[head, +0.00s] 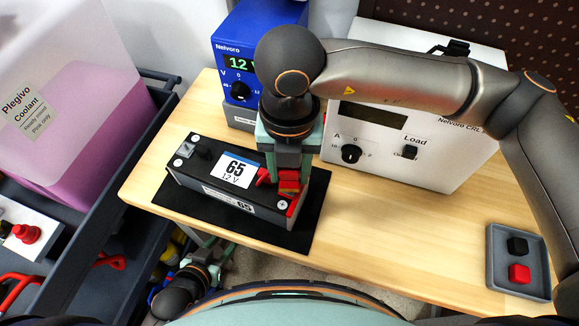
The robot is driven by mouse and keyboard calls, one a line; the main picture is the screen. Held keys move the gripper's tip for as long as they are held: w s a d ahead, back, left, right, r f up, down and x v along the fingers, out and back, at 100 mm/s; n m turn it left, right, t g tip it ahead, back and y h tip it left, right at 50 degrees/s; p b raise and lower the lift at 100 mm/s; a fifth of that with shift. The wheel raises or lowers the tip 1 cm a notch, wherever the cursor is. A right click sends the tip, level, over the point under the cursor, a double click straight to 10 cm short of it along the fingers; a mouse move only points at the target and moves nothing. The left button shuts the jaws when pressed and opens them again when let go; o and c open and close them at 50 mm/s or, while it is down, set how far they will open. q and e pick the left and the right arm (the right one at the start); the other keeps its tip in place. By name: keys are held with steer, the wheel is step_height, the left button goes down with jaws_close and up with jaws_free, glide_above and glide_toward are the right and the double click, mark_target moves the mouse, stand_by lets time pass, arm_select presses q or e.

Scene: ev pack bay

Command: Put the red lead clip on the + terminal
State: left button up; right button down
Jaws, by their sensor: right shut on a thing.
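The black battery (215,190), labelled 65 and 12 V, lies on a black mat (312,215) on the wooden bench. My right gripper (289,180) points down over the battery's right end and is shut on the red lead clip (290,187). The clip is low over the red-marked + corner (283,204); the gripper hides the terminal, so I cannot tell whether they touch. Another red part (263,177) shows just left of the fingers.
A blue power supply (232,47) and a white load unit (380,165) stand behind the battery. A grey tray (495,270) at right holds a black and a red piece. A cart with a pink coolant container (70,95) stands left.

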arm_select(q)
steer(key=shift+a+f, duration=0.2)
steer(key=shift+f, duration=0.25)
steer(key=shift+f+b, duration=0.25)
steer(key=shift+b, duration=0.15)
arm_select(e)
steer(key=shift+f, duration=0.2)
